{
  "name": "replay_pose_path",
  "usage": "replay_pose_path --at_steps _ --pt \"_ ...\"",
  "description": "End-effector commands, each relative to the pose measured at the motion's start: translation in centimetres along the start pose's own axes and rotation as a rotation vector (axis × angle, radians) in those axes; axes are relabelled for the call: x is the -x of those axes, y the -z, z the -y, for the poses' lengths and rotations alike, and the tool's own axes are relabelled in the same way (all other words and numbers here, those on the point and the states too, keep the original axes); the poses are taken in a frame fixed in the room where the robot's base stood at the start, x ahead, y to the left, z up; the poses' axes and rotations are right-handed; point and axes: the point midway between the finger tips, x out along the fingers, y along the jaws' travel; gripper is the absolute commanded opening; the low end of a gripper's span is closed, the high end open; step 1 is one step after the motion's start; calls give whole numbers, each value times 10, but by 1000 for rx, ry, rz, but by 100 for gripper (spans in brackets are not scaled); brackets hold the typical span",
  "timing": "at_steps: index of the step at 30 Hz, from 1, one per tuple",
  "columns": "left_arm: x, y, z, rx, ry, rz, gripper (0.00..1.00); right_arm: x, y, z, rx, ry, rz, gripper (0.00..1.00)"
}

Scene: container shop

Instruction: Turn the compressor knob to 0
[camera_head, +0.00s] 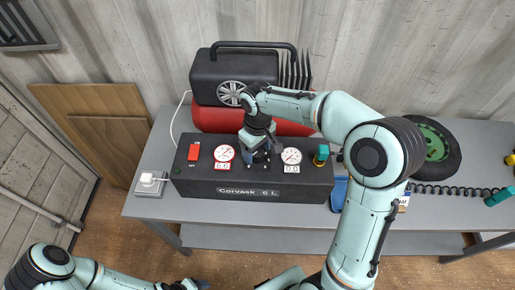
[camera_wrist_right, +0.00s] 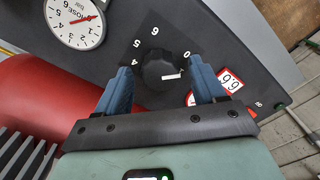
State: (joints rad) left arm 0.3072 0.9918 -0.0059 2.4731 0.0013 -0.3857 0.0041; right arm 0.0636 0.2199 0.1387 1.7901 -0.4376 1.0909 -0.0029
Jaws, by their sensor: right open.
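The compressor (camera_head: 250,190) is a black control box with a red tank and black motor behind it, on a grey bench. Its round black knob (camera_wrist_right: 158,68) shows in the right wrist view, with printed numbers around it. The knob's white pointer mark lies toward the right finger, away from the printed 0. My right gripper (camera_wrist_right: 160,72) is open, with one blue finger on each side of the knob; I cannot tell whether they touch it. In the head view my right gripper (camera_head: 262,156) covers the knob. My left gripper (camera_head: 185,285) is partly cut off at the bottom edge.
The left gauge (camera_head: 224,153) reads 6.6 and the right gauge (camera_head: 291,156) 0.0. A red switch (camera_head: 194,152) and a brass-and-teal fitting (camera_head: 321,155) flank them. A power socket (camera_head: 149,182) is at left; a wheel (camera_head: 437,145) and coiled hose (camera_head: 450,189) are at right.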

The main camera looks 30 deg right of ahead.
Motion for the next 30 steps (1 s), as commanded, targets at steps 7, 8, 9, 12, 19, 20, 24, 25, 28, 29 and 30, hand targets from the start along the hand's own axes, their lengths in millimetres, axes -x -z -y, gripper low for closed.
replay_pose_path --at_steps 7,8,9,12,19,20,24,25,28,29,30 --pt "2 2 -2 -1 -1 -2 69 17 1 0 -1 0 -4 69" --pt "3 2 -2 -1 -1 -3 69 22 1 0 -1 0 -5 69" --pt "4 4 -3 -2 -2 -4 69 30 1 0 0 0 -6 69" --pt "8 7 -5 -3 -3 -9 69 54 2 0 -1 -2 -7 69" --pt "17 15 -11 -7 -7 -19 69 104 2 0 0 -1 -7 69" --pt "18 16 -12 -7 -7 -20 69 109 2 0 0 -1 -6 69" --pt "21 19 -14 -9 -9 -24 69 126 1 0 1 -1 -4 69" --pt "21 20 -14 -9 -9 -25 69 129 1 0 1 -1 -3 69" --pt "22 20 -15 -9 -9 -26 69 134 1 0 1 0 -2 69" --pt "22 20 -15 -9 -9 -26 69 134 0 0 1 0 -1 69" --pt "22 20 -15 -9 -9 -26 69 134 0 0 1 0 -1 69"
